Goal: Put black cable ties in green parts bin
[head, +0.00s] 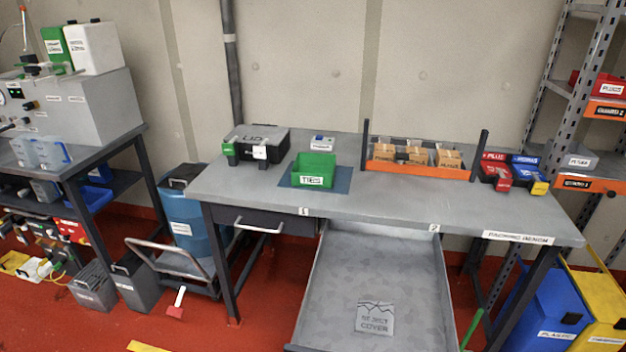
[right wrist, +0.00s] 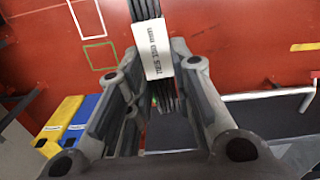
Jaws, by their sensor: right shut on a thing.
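The green parts bin (head: 313,170), labelled TIES, stands on a blue mat (head: 343,180) on the left half of the packing bench. Its inside looks empty from this angle. In the right wrist view, my right gripper (right wrist: 158,72) is shut on a bundle of black cable ties (right wrist: 146,10). A white label (right wrist: 153,48) is wrapped round the bundle, and the ties run lengthwise between the fingers. The bundle is held in the air, with red floor behind it. Neither gripper shows in the head view, and my left gripper is out of sight.
The grey bench (head: 400,200) also holds a grey-black case (head: 258,145), an orange tray (head: 420,170) of brown packets, and red and blue bins (head: 495,175) at right. The bench front is clear.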

